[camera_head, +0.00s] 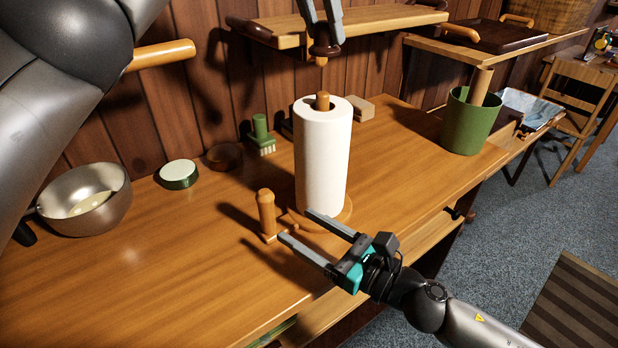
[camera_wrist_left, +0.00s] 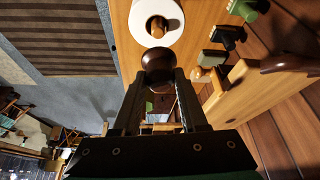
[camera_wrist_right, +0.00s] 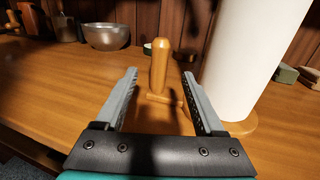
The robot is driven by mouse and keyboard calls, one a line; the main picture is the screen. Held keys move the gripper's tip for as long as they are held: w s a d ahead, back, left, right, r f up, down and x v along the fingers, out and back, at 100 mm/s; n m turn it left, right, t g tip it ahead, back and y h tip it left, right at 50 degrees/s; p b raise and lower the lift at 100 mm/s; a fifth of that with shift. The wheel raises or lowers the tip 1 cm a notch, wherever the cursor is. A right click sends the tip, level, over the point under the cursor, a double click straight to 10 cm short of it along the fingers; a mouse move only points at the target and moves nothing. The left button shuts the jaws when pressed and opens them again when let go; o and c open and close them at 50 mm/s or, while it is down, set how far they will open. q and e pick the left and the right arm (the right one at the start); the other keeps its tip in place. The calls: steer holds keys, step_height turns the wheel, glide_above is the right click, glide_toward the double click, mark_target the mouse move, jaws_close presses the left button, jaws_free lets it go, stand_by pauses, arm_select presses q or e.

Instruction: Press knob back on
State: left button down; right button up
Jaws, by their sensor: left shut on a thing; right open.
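The paper towel roll (camera_head: 322,160) stands upright on its round wooden base (camera_head: 343,213), with the centre post's tip (camera_head: 322,99) bare above it. A dark brown knob (camera_head: 324,47) is held above the post by my left gripper (camera_head: 322,22), shut on it; the knob (camera_wrist_left: 157,66) also shows between the fingertips in the left wrist view, apart from the post tip (camera_wrist_left: 158,26). A short wooden side post (camera_head: 267,210) stands left of the roll. My right gripper (camera_head: 318,228) is open and empty, with the side post (camera_wrist_right: 159,66) beyond its fingers in the right wrist view.
A metal bowl (camera_head: 98,208), a green-sided round item (camera_head: 178,176), a small brown bowl (camera_head: 224,156) and a green brush (camera_head: 262,138) stand left of the roll. A green bin (camera_head: 468,125) stands at right. A wall shelf (camera_head: 370,24) is behind the left gripper. The counter (camera_head: 150,280) is clear in front.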

mark_target(272, 209)
steer(key=x, duration=0.9)
steer(key=shift+w+a, duration=0.15)
steer(key=shift+a, duration=0.1)
steer(key=shift+c, duration=0.2)
jaws_close()
stand_by(0.9)
arm_select(q)
steer(key=shift+f, duration=2.45)
